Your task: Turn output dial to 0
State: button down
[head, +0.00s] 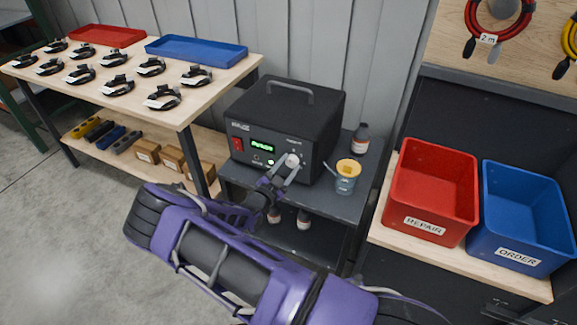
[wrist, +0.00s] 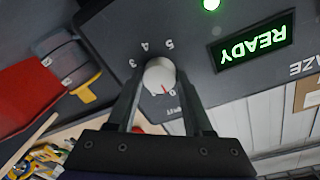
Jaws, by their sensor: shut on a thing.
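The output dial (wrist: 158,74) is a pale round knob on the dark power unit's (wrist: 110,30) front panel. A short red pointer mark shows near its lower edge, in the wrist picture. The figures 3, 4 and 5 show around its upper side; the marking beside the pointer is too small to read surely. My gripper (wrist: 160,84) has one finger on each side of the dial and is shut on it. In the head view, the dial (head: 292,160) is at the lower right of the unit's front, with my gripper (head: 279,174) reaching it from below.
A green display (wrist: 252,43) reads READY. A yellow-topped cup (head: 347,176) and a bottle (head: 360,140) stand right of the unit on the cart. A red bin (head: 432,190) and a blue bin (head: 518,215) are farther right. A table with several dark coiled items stands left.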

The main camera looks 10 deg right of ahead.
dwell(0.3)
jog(key=shift+c, duration=1.5)
grip_release()
jog(key=v, duration=1.7)
jog(key=shift+a+p, duration=0.2)
jog(key=shift+p, duration=0.15)
jog(key=shift+s, duration=0.1)
